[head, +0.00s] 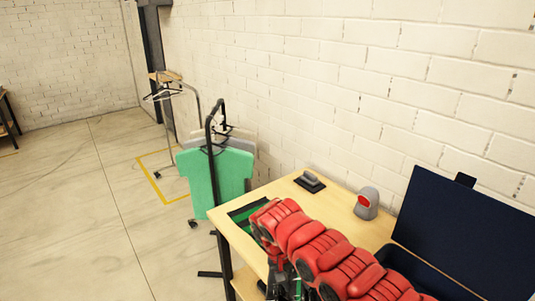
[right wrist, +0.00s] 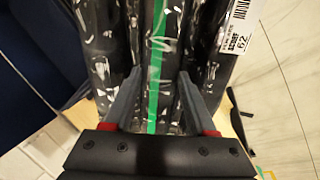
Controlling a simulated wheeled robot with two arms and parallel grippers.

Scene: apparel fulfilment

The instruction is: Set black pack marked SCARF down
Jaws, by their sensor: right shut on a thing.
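The black pack (right wrist: 100,40) is a dark, shiny plastic-wrapped bundle with a green stripe down its middle, seen close up in the right wrist view. Its white label (right wrist: 236,30) carries a barcode and print that seems to read SCARF. My right gripper (right wrist: 158,92) is shut on the pack, one finger on each side of the green stripe. In the head view my red right arm hides most of the gripper and pack; a bit of green (head: 298,288) shows below it. Whether the pack touches anything underneath cannot be told. My left gripper is not in view.
The wooden table (head: 292,195) holds a black-and-green flat item (head: 240,214), a small dark device (head: 310,181) and a grey-red scanner (head: 366,204). A dark blue panel (head: 465,230) stands right. A rack with a green shirt (head: 215,175) is beyond the table.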

